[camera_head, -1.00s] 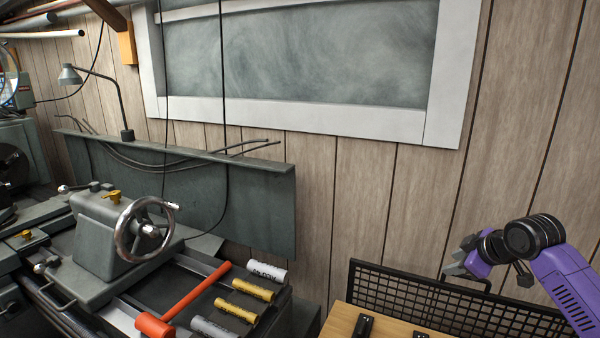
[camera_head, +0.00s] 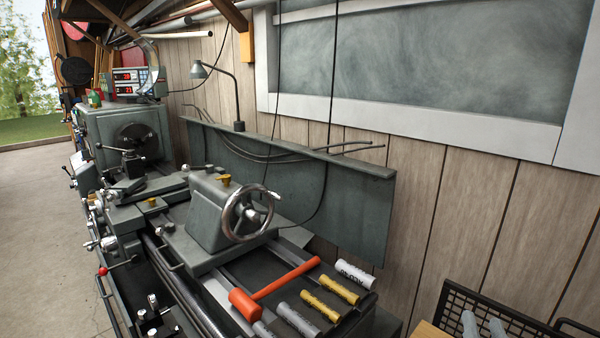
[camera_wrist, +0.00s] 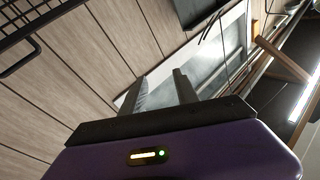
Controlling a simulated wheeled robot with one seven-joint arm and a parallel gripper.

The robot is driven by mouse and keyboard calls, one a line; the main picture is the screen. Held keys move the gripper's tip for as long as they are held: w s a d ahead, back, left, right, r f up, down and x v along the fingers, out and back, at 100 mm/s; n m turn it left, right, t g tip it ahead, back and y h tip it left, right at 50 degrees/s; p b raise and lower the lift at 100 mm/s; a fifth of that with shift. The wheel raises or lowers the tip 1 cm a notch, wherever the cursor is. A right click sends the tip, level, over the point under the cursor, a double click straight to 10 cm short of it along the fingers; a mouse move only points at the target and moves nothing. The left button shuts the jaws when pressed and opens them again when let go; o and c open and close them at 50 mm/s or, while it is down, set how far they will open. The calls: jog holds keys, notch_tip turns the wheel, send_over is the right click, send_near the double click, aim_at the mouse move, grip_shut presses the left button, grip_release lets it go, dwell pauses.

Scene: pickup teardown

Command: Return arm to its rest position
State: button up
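My gripper (camera_wrist: 161,88) shows in the wrist view with its two grey fingers apart and nothing between them. Behind the fingers are the plank wall and the white-framed window, seen tilted. In the head view, two pale grey tips at the bottom right edge look like the fingers of my gripper (camera_head: 484,325), in front of the black mesh rack. The rest of my arm is out of the head view.
A lathe (camera_head: 210,225) fills the left and middle. An orange mallet (camera_head: 275,285) and several labelled cylinders (camera_head: 338,290) lie on it. A black mesh rack (camera_head: 520,322) stands at a wooden surface (camera_head: 428,330) lower right. Open floor (camera_head: 40,230) lies left.

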jog(key=s+a+f+n+g+y, duration=0.1)
jog(key=s+a+f+n+y, duration=0.1)
jog(key=s, duration=0.9)
jog(key=s+a+f+n+g+y, duration=0.1)
jog(key=s+a+f+n+y, duration=0.1)
jog(key=s+a+f, duration=0.2)
jog(key=s+a+f+n+g+y, duration=0.2)
jog(key=s+a, duration=0.6)
jog(key=s, duration=1)
jog(key=shift+s+f+y, duration=0.3)
jog(key=shift+f, duration=0.6)
